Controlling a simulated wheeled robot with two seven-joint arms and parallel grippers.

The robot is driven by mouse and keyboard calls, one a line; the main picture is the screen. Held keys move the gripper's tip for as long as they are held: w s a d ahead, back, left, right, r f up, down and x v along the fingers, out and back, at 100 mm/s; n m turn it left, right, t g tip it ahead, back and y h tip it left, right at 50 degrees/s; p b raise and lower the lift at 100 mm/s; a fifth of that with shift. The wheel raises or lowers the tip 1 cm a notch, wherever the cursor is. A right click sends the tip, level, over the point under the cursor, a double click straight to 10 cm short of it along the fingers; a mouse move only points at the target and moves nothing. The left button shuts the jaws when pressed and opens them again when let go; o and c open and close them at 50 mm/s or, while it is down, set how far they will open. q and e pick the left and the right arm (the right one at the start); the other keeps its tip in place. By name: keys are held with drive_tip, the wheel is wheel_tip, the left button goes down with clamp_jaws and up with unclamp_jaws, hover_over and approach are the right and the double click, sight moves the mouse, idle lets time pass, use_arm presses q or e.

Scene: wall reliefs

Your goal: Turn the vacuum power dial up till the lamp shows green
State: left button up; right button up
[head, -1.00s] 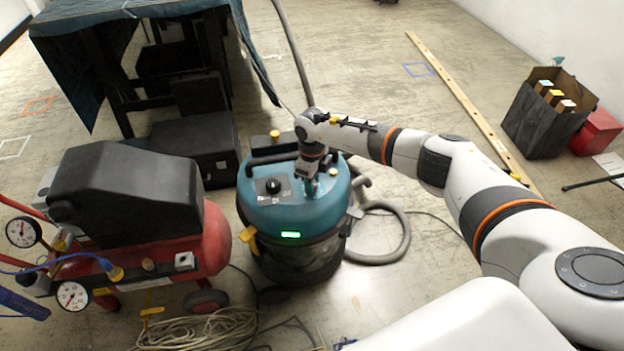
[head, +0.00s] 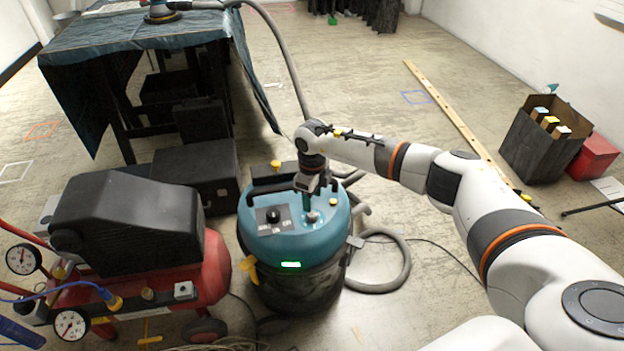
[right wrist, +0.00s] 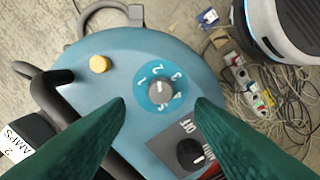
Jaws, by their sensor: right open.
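The vacuum (head: 325,240) has a teal lid and a dark drum. My right gripper (head: 307,190) is over the dial. In the right wrist view its two green fingers (right wrist: 161,104) are spread on either side of the dial, apart from it and empty. A black switch knob (right wrist: 190,152) marked OFF sits beside the dial. My left gripper is out of view.
A red compressor (head: 150,255) with gauges stands close to the vacuum's left. A black case (head: 195,175) and a draped table (head: 140,35) are behind. A grey hose (head: 390,275) loops on the floor at right.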

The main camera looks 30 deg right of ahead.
sight(312, 213)
use_arm(q)
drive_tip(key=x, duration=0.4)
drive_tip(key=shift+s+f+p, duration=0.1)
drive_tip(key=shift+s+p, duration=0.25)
drive_tip(key=shift+p, duration=0.05)
use_arm(e)
wheel_tip(312, 213, up, 6)
drive_tip(key=shift+r, duration=0.15)
